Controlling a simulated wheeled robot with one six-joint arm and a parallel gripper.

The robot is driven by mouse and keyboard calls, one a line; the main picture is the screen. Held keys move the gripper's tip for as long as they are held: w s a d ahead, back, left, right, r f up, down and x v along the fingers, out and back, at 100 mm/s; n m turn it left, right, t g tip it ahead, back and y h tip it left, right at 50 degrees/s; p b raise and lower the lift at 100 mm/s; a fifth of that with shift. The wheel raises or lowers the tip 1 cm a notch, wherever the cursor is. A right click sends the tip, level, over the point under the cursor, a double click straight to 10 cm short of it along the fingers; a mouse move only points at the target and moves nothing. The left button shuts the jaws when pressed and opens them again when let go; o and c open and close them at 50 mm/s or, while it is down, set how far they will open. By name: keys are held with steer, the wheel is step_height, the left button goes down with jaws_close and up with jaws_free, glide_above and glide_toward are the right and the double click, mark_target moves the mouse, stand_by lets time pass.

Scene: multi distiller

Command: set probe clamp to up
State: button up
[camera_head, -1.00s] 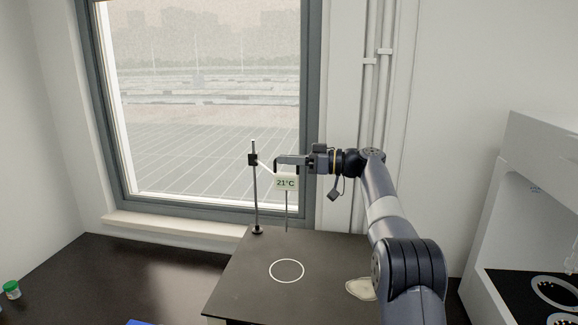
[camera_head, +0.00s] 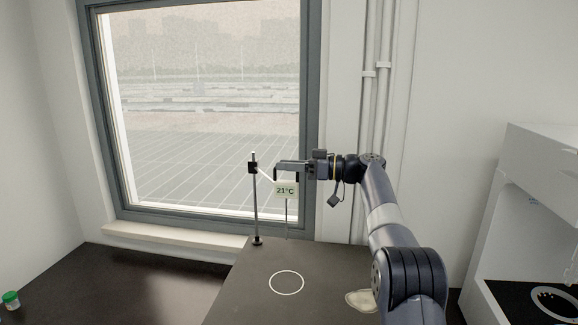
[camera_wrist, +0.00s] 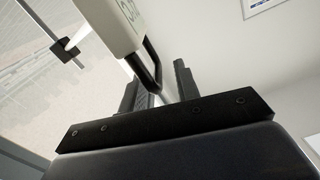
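The probe (camera_head: 286,190) has a pale body reading 21°C and a thin rod hanging down. A pale arm joins it to a black clamp (camera_head: 252,167) high on a thin upright stand (camera_head: 256,205). The clamp also shows at upper left in the wrist view (camera_wrist: 66,50), with the pale probe body (camera_wrist: 108,22). My gripper (camera_head: 288,170) is at the top of the probe. In the wrist view, its two dark fingers (camera_wrist: 157,88) stand apart, with a dark bent handle (camera_wrist: 152,66) of the probe between them. Whether they touch it is unclear.
The stand rises from a dark raised platform (camera_head: 240,295) with a white ring (camera_head: 286,282) and a pale patch (camera_head: 361,300). A window (camera_head: 205,110) is behind. A white cabinet (camera_head: 530,185) stands at right. A green-capped jar (camera_head: 10,299) is at far left.

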mark_target(288, 182)
steer(key=s+d+b, duration=0.2)
steer(key=d, duration=0.8)
steer(key=shift+d, duration=0.3)
steer(key=a, duration=0.3)
steer(key=w+a+p, duration=0.1)
steer(key=a, duration=0.3)
steer(key=w+a+p, duration=0.1)
steer(key=a, duration=0.3)
steer(key=f+b, duration=0.2)
steer(key=shift+d+f, duration=0.2)
steer(key=shift+f, duration=0.15)
steer(key=shift+f+b, duration=0.35)
steer(key=shift+f, duration=0.15)
steer(key=shift+s+a, duration=0.1)
